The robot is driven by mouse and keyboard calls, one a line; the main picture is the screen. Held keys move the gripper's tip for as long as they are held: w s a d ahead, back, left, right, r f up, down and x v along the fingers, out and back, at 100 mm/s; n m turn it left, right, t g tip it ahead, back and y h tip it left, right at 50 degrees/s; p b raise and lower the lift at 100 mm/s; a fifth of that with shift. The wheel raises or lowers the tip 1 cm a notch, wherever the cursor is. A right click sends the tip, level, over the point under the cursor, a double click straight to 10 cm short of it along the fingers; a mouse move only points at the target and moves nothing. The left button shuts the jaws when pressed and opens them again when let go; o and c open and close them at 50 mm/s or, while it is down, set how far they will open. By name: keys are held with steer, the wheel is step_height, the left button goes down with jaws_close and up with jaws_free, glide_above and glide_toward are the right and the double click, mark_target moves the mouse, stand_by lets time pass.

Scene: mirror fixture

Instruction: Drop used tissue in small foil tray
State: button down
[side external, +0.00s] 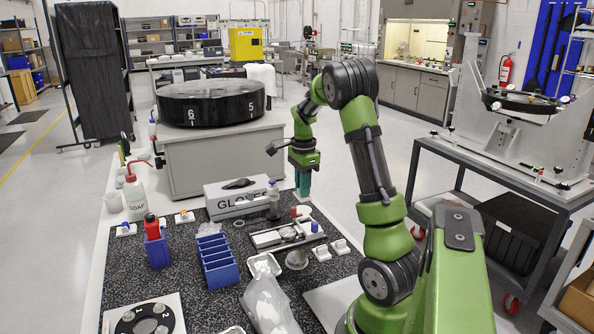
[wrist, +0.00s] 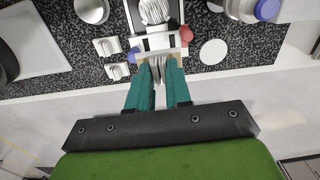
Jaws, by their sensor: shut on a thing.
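My gripper (side external: 303,192) has teal fingers pointing down over the far right edge of the speckled worktop in the side view. In the wrist view my gripper (wrist: 160,84) is shut on a narrow, pale crumpled piece (wrist: 157,70) that looks like the used tissue; the fingers hide much of it. A small, shiny rectangular tray (side external: 263,265), which looks like the small foil tray, lies on the worktop nearer the camera, well apart from my gripper. I cannot make out the tissue in the side view.
A white holder (side external: 267,239) with red and blue parts lies near my gripper. A round metal dish (side external: 297,260), a clear plastic bag (side external: 268,305), a blue rack (side external: 218,262) and the gloves box (side external: 238,197) stand around. A white disc (wrist: 213,52) lies beside the holder.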

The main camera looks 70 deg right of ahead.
steer(key=w+a+r+n, duration=0.1)
steer(key=w+a, duration=0.1)
steer(key=a, duration=0.7)
steer(key=w+a, duration=0.2)
steer(key=a, duration=0.6)
step_height(320, 180, down, 6)
steer(key=m, duration=0.1)
steer(key=shift+s+a+f, duration=0.25)
steer(key=c, duration=1)
jaws_free()
steer(key=shift+o, duration=0.2)
steer(key=shift+r, duration=0.1)
